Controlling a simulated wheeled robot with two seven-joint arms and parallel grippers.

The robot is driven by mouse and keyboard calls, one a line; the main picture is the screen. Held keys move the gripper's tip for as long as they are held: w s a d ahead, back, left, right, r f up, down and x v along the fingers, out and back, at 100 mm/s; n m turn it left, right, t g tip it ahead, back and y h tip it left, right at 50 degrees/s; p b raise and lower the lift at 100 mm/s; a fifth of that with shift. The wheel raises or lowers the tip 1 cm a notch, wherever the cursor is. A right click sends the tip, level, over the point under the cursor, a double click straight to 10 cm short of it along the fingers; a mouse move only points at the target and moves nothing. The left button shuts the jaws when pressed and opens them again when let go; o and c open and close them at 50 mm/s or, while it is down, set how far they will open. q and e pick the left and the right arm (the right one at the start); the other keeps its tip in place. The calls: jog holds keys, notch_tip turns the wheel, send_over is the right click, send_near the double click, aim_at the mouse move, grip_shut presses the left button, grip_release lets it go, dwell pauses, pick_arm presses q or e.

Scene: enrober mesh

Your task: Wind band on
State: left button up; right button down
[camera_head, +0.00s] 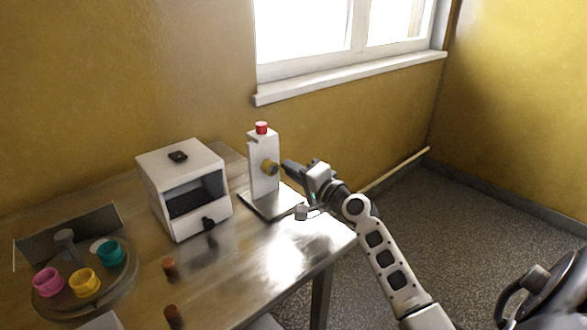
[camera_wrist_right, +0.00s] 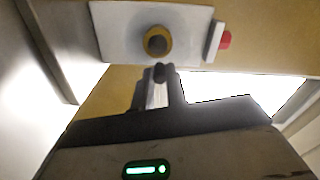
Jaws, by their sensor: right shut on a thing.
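A white upright post (camera_head: 262,170) with a red button (camera_head: 261,128) on top stands on a flat base near the table's right end. A brass-coloured round hub (camera_head: 270,168) sticks out of its side. In the right wrist view the hub (camera_wrist_right: 158,41) is a ring with a dark centre on the white post face (camera_wrist_right: 115,30). My right gripper (camera_head: 287,167) is close beside the hub. In the wrist view its fingers (camera_wrist_right: 158,82) are shut on a small dark knob (camera_wrist_right: 165,73) just below the hub. Whether the knob joins the hub is unclear. My left gripper is out of view.
A white box machine (camera_head: 180,160) with a dark opening stands left of the post. A round tray (camera_head: 125,285) holds pink, yellow and teal cups at the left. Two small brown pieces (camera_head: 169,268) lie on the metal table (camera_head: 240,265). A window sill (camera_head: 350,78) is behind.

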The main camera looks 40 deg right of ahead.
jog(key=shift+f+m, duration=0.25)
jog(key=shift+m, duration=0.25)
jog(key=c, duration=1.4)
grip_release()
